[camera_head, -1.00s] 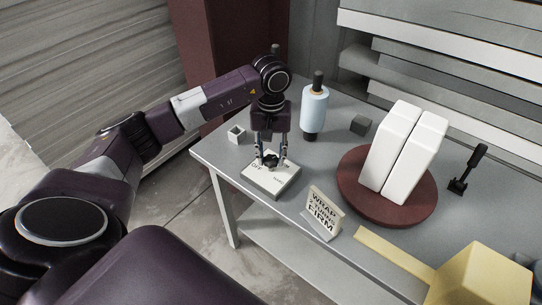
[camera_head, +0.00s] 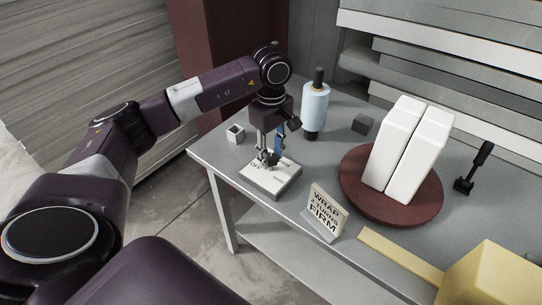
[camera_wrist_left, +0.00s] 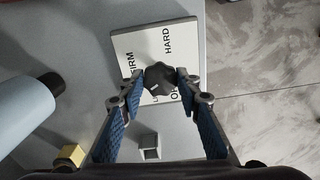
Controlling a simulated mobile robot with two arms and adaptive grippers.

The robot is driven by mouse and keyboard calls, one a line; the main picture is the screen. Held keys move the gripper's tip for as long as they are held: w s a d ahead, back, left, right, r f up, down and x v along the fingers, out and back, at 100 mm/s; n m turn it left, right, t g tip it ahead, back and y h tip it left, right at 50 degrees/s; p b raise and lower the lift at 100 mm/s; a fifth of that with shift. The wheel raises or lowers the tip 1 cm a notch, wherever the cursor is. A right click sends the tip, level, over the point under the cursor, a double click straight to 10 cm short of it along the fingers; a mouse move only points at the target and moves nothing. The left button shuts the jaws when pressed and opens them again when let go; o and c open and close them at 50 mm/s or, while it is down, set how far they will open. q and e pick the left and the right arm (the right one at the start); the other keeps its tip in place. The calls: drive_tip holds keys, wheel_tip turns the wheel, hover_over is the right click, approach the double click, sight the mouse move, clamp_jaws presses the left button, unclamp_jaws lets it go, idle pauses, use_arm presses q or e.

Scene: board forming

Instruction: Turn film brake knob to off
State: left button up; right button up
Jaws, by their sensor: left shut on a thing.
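The film brake is a pale square plate (camera_head: 285,180) near the table's front left corner, with a dark lobed knob (camera_wrist_left: 160,75) at its middle. In the left wrist view the plate (camera_wrist_left: 133,45) carries the words HARD and FIRM, with other labels partly hidden. My left gripper (camera_head: 268,158) points down over the plate, shut on the knob. In the left wrist view its fingertips (camera_wrist_left: 160,86) are on either side of the knob. In the head view the fingers mostly hide the knob. I cannot tell which label the knob points to. My right gripper is out of view.
A small white open cube (camera_head: 235,134) stands left of the plate. A pale blue roll with dark ends (camera_head: 314,103) stands behind. A sign (camera_head: 325,212) stands to the right. White blocks (camera_head: 408,150) stand on a round red turntable (camera_head: 352,198).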

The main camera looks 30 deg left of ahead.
use_arm(q)
drive_tip(key=n, duration=0.3)
drive_tip(key=shift+w+n+b, duration=0.1)
drive_tip(key=shift+n+b, duration=0.2)
drive_tip(key=shift+n, duration=0.1)
drive_tip(key=n, duration=0.4)
drive_tip(key=shift+n, duration=0.3)
drive_tip(key=n, duration=0.4)
drive_tip(key=shift+a+r+b, duration=0.1)
drive_tip(key=shift+b, duration=0.25)
drive_tip(key=shift+w+n, duration=0.1)
drive_tip(key=shift+n, duration=2)
drive_tip(key=o, duration=1.2)
drive_tip(key=shift+c, duration=0.2)
